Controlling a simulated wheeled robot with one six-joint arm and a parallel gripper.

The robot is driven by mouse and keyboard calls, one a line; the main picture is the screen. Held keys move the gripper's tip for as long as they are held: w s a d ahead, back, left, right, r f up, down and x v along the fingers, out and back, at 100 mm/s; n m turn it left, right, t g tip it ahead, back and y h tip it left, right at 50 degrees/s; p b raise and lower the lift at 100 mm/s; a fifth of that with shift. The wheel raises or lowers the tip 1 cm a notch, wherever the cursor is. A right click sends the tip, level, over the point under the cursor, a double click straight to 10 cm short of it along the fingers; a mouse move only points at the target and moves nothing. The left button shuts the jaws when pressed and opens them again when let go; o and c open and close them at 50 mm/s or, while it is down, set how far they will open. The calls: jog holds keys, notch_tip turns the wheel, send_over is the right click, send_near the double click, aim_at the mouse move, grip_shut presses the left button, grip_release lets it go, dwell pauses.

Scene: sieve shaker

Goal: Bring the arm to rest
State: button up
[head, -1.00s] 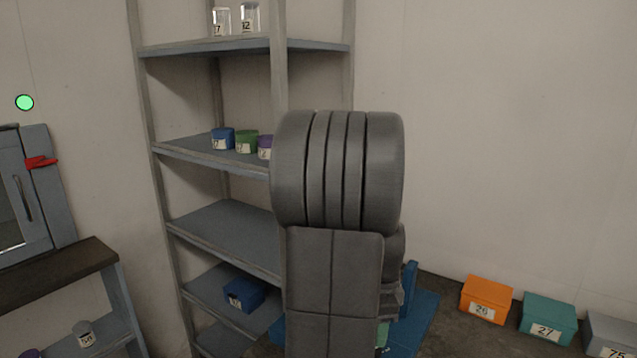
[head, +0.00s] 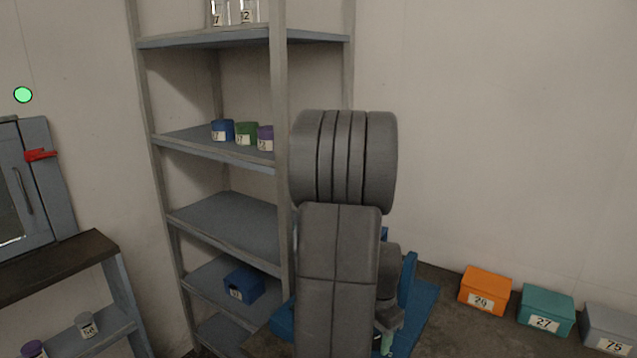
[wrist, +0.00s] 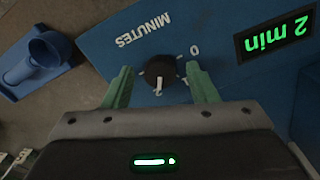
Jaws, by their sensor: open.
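My gripper (wrist: 161,84) is open in the wrist view, with green fingers spread on either side of a black dial knob (wrist: 158,70). Gaps show between the knob and both fingers; I cannot tell how far above it they are. The knob sits on a blue panel (wrist: 215,18) marked MINUTES, and its display (wrist: 275,38) reads 2 min. In the head view my arm stands upright in front of the shelf and hides much of the blue machine (head: 425,300). The gripper is mostly hidden there.
A blue funnel-like part (wrist: 38,62) lies beside the panel. A grey shelf rack (head: 230,215) holds small jars and a blue box (head: 243,284). Orange (head: 485,290), teal (head: 547,312) and grey (head: 607,328) boxes sit at the right. A cabinet (head: 25,190) stands at the left.

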jog(key=n, duration=0.7)
jog(key=shift+p, duration=0.35)
jog(key=n, duration=0.4)
jog(key=shift+n+p, duration=0.45)
jog(key=shift+n, duration=1.25)
